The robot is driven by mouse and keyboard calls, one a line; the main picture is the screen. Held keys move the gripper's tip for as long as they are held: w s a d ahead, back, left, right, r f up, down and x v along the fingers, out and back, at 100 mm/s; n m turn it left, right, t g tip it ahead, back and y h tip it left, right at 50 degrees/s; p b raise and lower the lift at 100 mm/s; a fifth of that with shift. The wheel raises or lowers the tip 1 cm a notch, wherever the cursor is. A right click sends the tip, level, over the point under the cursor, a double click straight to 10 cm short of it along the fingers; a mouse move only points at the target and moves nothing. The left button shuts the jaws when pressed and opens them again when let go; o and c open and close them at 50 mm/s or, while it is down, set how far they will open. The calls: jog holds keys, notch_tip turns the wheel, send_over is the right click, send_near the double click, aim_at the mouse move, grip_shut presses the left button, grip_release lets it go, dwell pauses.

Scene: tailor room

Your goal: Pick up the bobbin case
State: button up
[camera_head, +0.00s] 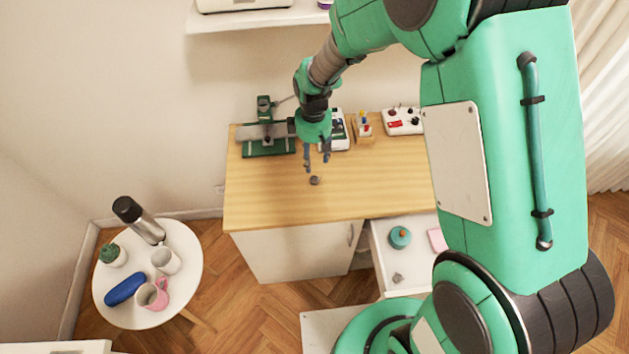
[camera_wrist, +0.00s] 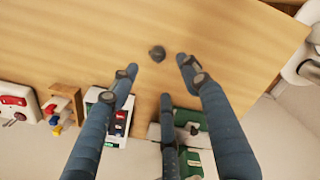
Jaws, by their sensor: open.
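The bobbin case is most likely the small dark round piece (camera_head: 315,180) lying alone on the wooden table; it is too small to make out detail. It also shows in the wrist view (camera_wrist: 157,53), beyond and between my fingertips. My gripper (camera_head: 317,165) is above the table, just behind the piece as the head view sees it, with its fingers pointing down. In the wrist view my gripper (camera_wrist: 157,75) has its blue-grey fingers spread apart with nothing between them. The fingers do not touch the piece.
Along the table's (camera_head: 270,205) back stand a green-based machine (camera_head: 268,147), a wooden holder (camera_head: 363,130) and a white box with red and dark knobs (camera_head: 403,121). An open drawer (camera_head: 385,258) juts out at the front right. The table's front middle is clear. A round side table (camera_head: 195,245) stands left.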

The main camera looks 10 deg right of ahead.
jog(key=b, duration=0.1)
send_over(314, 181)
jog(key=shift+s+a+f, duration=0.1)
jog(key=shift+s+f, duration=0.05)
jog(key=shift+f, duration=1.35)
jog(key=shift+s+f, duration=0.1)
jog(key=shift+f, duration=1.35)
jog(key=shift+w+f+b, duration=0.15)
jog(key=shift+f+b, duration=0.7)
jog(key=shift+f, duration=1.8)
